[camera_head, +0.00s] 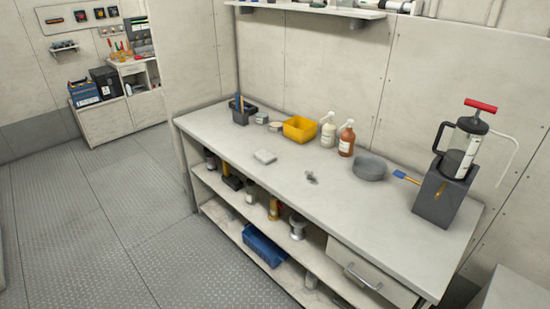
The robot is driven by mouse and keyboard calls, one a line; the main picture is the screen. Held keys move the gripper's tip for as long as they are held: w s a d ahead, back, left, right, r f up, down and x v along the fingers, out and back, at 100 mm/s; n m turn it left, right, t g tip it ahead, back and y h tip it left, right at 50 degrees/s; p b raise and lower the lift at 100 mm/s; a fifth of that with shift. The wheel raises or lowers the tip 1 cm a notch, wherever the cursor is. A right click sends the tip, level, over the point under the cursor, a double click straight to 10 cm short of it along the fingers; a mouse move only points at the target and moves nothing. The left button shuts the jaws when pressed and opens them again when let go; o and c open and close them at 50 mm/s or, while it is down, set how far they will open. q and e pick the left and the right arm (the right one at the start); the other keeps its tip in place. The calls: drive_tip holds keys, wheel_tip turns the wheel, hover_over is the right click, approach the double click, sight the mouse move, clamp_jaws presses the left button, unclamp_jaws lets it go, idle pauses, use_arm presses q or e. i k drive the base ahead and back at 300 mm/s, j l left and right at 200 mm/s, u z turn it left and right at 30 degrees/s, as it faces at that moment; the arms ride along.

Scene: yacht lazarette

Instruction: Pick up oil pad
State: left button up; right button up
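Behind the pad stand a yellow bin (299,129), a white bottle (327,130) and a brown bottle (346,138). A grey round container (369,168) and a pump in a dark box (446,196) are to the right. Open floor (90,220) lies left of the bench.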

sight(266, 157)
drive_tip(key=i+j+z, duration=0.15)
drive_tip(key=z, duration=0.2)
drive_tip(key=i+j+z, duration=0.15)
drive_tip(key=z, duration=0.2)
drive_tip(key=i+j+z, duration=0.1)
drive_tip(key=j+z, duration=0.25)
drive_tip(key=i+j+z, duration=0.15)
drive_tip(key=j, duration=0.45)
drive_tip(key=i+j+z, duration=0.1)
drive_tip(key=j, duration=0.5)
drive_tip(key=i+j+z, duration=0.15)
drive_tip(key=j, duration=0.45)
drive_tip(key=i+j+z, duration=0.1)
drive_tip(key=j, duration=0.55)
